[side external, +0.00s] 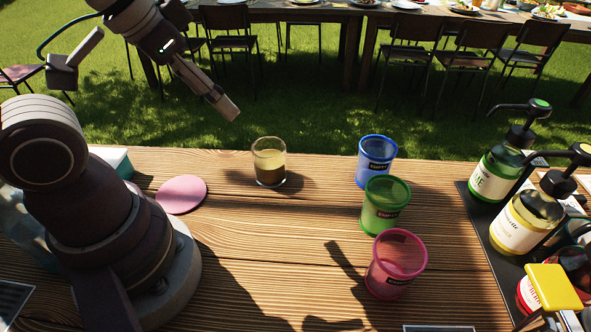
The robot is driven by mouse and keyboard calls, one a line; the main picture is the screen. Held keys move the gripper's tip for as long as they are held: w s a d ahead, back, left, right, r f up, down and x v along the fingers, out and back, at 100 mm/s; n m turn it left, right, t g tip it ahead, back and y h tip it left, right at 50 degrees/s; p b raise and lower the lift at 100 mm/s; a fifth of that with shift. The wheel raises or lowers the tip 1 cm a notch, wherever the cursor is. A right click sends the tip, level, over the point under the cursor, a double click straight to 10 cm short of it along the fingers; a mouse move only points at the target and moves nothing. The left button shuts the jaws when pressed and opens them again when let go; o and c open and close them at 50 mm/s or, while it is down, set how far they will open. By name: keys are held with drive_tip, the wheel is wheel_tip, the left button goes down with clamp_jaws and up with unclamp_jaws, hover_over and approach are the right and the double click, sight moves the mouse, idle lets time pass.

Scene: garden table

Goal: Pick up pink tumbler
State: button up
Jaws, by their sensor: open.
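The pink tumbler (397,265) stands upright on the wooden table at the front right of the middle, in the side external view. It is see-through and carries a dark label. A green tumbler (385,206) stands just behind it, and a blue tumbler (376,162) stands behind the green one. My gripper (229,108) is up at the upper left, high and well apart from the pink tumbler. It is open, and nothing shows between its fingers.
A glass with a layered drink (269,163) stands at the table's far side. A pink round coaster (181,194) lies near my base. Pump bottles, green (498,172) and yellow (524,220), stand on a dark mat at the right. The table's middle is clear.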

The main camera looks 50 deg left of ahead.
drive_tip(key=shift+o, duration=0.9)
